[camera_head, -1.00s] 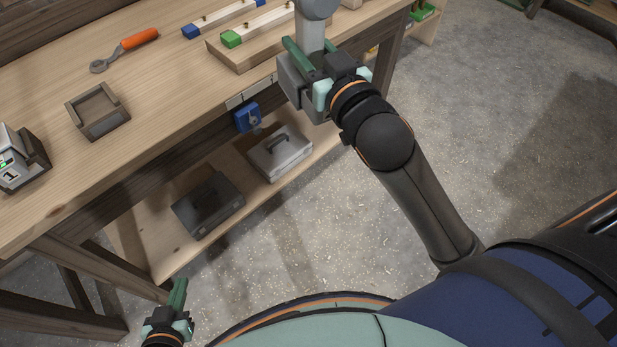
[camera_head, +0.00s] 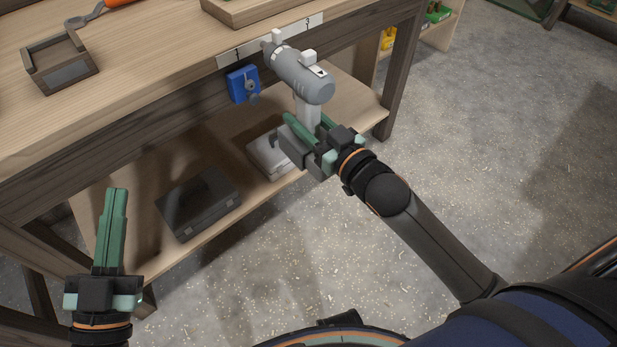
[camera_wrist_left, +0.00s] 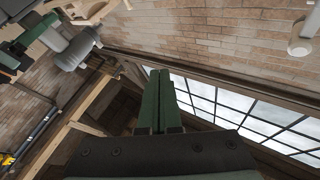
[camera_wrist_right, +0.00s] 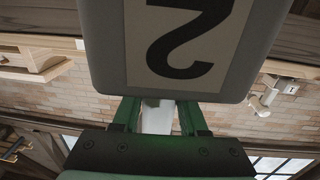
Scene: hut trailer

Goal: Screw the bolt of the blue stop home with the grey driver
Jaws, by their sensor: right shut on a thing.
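The grey driver (camera_head: 300,72) has a white handle and shows fully in the head view. My right gripper (camera_head: 308,128) is shut on its handle. The driver's nose points to the upper left, toward the bench edge. In the right wrist view, the driver's base with a "2" (camera_wrist_right: 185,50) fills the top and hides much behind it. The blue stop (camera_head: 238,85) sits on the bench's front rail, its grey bolt (camera_head: 252,88) facing out. The driver's nose appears above and right of the stop, apart from the bolt. My left gripper (camera_head: 116,195) is shut and empty, at lower left.
A numbered strip (camera_head: 265,42) runs along the bench edge above the stop. An open tray (camera_head: 35,78) stands on the bench top. A dark case (camera_head: 200,205) and a light grey case (camera_head: 265,155) lie on the lower shelf. The floor at right is clear.

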